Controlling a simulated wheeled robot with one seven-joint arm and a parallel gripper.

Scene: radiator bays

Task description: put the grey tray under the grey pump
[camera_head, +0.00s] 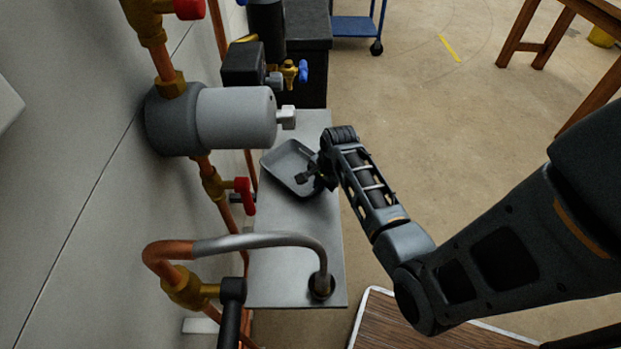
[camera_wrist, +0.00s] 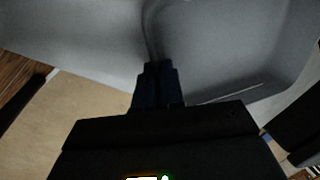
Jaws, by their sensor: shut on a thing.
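The grey tray (camera_head: 286,163) is a shallow dish with raised rims, over the steel shelf in the head view. My gripper (camera_head: 318,172) is shut on the tray's right rim. In the wrist view my gripper (camera_wrist: 158,82) pinches the rim, and the tray (camera_wrist: 215,45) fills the upper picture. The grey pump (camera_head: 235,120) is a cylinder on the copper pipe at the wall, above and left of the tray. The tray looks lower than the pump and partly to its right. I cannot tell whether the tray touches the shelf.
The steel shelf (camera_head: 290,262) has free room in front of the tray. A bent grey pipe (camera_head: 262,241) comes down near its front end. Red-handled valves (camera_head: 245,194) are along the wall pipes. A black pump with a blue-tipped valve (camera_head: 243,64) is farther back.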

